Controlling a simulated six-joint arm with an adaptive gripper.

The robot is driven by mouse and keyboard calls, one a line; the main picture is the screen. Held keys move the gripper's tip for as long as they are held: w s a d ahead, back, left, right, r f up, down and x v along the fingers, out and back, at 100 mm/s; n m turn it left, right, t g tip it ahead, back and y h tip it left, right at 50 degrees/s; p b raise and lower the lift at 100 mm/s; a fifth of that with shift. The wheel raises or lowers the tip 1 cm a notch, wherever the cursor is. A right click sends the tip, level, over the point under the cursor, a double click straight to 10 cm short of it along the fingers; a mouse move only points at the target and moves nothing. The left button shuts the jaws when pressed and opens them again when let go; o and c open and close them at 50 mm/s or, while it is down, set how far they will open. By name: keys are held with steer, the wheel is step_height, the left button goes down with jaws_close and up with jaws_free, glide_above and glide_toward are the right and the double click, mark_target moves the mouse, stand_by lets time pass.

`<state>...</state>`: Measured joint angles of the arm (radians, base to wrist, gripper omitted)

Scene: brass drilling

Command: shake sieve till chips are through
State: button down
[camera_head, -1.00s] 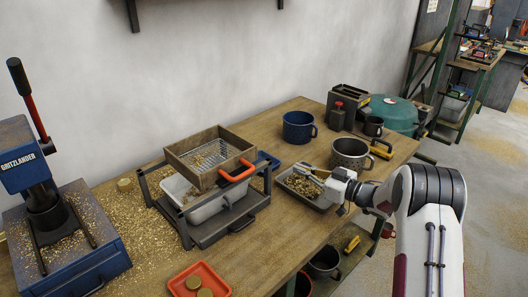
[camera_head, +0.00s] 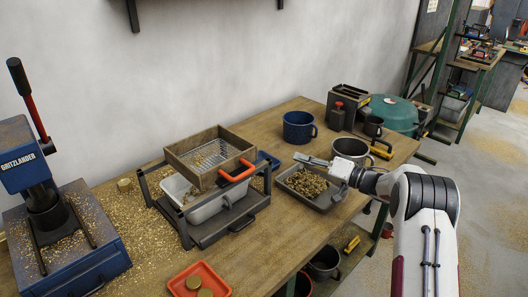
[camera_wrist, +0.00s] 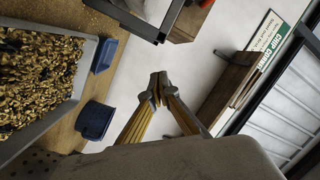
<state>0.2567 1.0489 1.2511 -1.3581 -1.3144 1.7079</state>
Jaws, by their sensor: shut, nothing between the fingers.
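The sieve is a wooden frame (camera_head: 190,169) with a wire mesh (camera_head: 211,154) and an orange handle (camera_head: 237,171). It sits level on a dark metal stand (camera_head: 215,233) over a pale tub (camera_head: 208,212). The mesh looks mostly bare; chips too small to see could be on it. The tub's inside is mostly hidden. My gripper (camera_head: 298,158) is shut and empty, to the right of the sieve and apart from its handle, above the back of a grey chip tray. In the wrist view its fingertips (camera_wrist: 158,84) meet with nothing between them.
The grey tray (camera_head: 323,207) of brass chips lies right of the stand. A blue mug (camera_head: 299,126) and a grey pot (camera_head: 351,149) stand behind. A blue press (camera_head: 70,240) is at left, a red tray (camera_head: 199,278) in front. Loose chips cover the left bench.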

steer(key=m, duration=0.2)
steer(key=r+m, duration=0.1)
steer(key=m, duration=0.4)
steer(key=shift+s+a+r+g+y, duration=0.2)
steer(key=shift+a+r+g+y, duration=0.1)
steer(key=shift+g, duration=0.1)
steer(key=w+a, duration=0.2)
steer(key=a, duration=0.9)
steer(key=shift+w+a, duration=0.15)
stand_by(0.9)
stand_by(0.4)
